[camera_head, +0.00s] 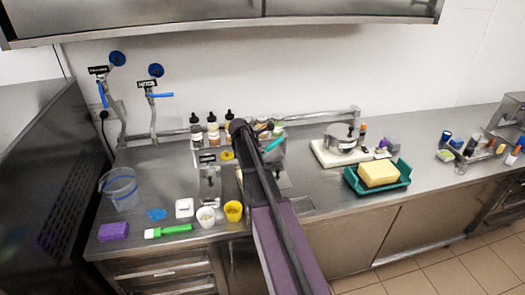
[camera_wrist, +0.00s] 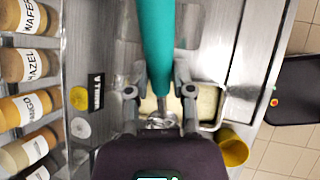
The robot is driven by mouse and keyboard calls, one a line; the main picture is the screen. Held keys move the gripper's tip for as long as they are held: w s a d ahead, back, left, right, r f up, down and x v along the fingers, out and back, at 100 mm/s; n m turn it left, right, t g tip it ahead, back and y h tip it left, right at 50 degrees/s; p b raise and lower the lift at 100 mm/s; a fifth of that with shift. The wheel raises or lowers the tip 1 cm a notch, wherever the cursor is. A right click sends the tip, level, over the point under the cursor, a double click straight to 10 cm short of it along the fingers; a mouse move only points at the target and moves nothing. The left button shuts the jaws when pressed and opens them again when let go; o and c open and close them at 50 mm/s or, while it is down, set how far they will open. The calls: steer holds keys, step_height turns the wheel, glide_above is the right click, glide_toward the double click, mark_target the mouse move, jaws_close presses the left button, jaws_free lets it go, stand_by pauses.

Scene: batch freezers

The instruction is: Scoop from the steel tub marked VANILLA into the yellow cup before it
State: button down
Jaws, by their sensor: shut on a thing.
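My gripper (camera_wrist: 160,95) is shut on the teal handle of a scoop (camera_wrist: 154,45). The scoop's shiny metal end lies between and below the fingers, over a steel tub (camera_wrist: 222,100) of pale cream contents; I cannot tell if it touches them. A dark label beside the tub is only partly readable and starts with V. The yellow cup (camera_wrist: 232,148) stands just off the tub's corner. In the head view the yellow cup (camera_head: 233,211) is at the counter's front, left of my arm. The teal handle (camera_head: 272,145) shows behind my arm, which hides most of the tub.
A white cup (camera_head: 206,215) stands left of the yellow cup, with another steel tub (camera_head: 209,185) behind it. Several bottles (camera_head: 213,130) line the back. A green brush (camera_head: 168,231) and purple sponge (camera_head: 114,231) lie left. A pot (camera_head: 341,138) and teal tray (camera_head: 405,185) stand right.

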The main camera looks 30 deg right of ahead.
steer(key=shift+f, duration=0.15)
steer(key=shift+f+b, duration=4.15)
steer(key=shift+b, duration=0.1)
steer(key=shift+s+d+r+m+t+y+p, duration=0.15)
steer(key=shift+d+r+y+p, duration=0.15)
steer(key=shift+r+y+p, duration=0.8)
steer(key=shift+w+d+r+m+t+y+p, duration=0.1)
steer(key=shift+d+r+y+p, duration=0.3)
steer(key=shift+p, duration=1.15)
steer(key=shift+s+d+r+m+t+y+p, duration=0.1)
steer(key=shift+d+r+t+y+p, duration=0.05)
steer(key=shift+r+y+p, duration=1.05)
steer(key=shift+f, duration=0.2)
steer(key=shift+f, duration=0.1)
steer(key=b+x, duration=0.3)
steer(key=shift+s+a+f, duration=0.2)
steer(key=shift+s, duration=0.1)
